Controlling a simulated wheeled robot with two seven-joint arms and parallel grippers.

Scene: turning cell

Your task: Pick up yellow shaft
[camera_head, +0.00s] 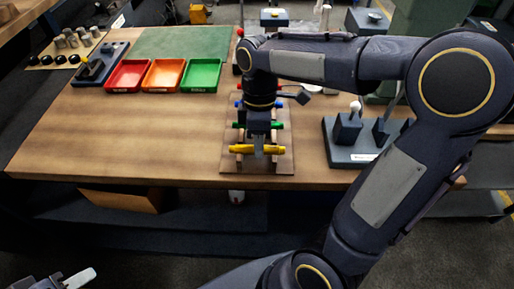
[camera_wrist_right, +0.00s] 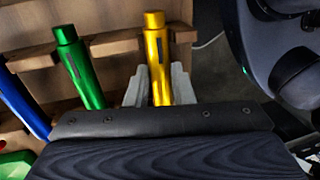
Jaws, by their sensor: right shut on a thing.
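The yellow shaft (camera_head: 243,149) lies crosswise at the near end of a wooden rack (camera_head: 284,166) on the workbench. My right gripper (camera_head: 258,150) reaches down over the rack and is shut on the yellow shaft near its middle. In the right wrist view the yellow shaft (camera_wrist_right: 158,62) stands between the two pale fingers of my right gripper (camera_wrist_right: 159,85), its lower part hidden by the gripper body. It still appears to be at the rack's wooden rail (camera_wrist_right: 115,45). My left gripper (camera_head: 55,281) is only partly in view at the bottom left corner, away from the bench.
A green shaft (camera_wrist_right: 80,65) and a blue shaft (camera_wrist_right: 22,100) lie beside the yellow one in the rack. Red (camera_head: 128,88), orange (camera_head: 163,88) and green (camera_head: 201,88) trays stand at the back left. A grey fixture (camera_head: 350,156) is right of the rack. The bench's left front is clear.

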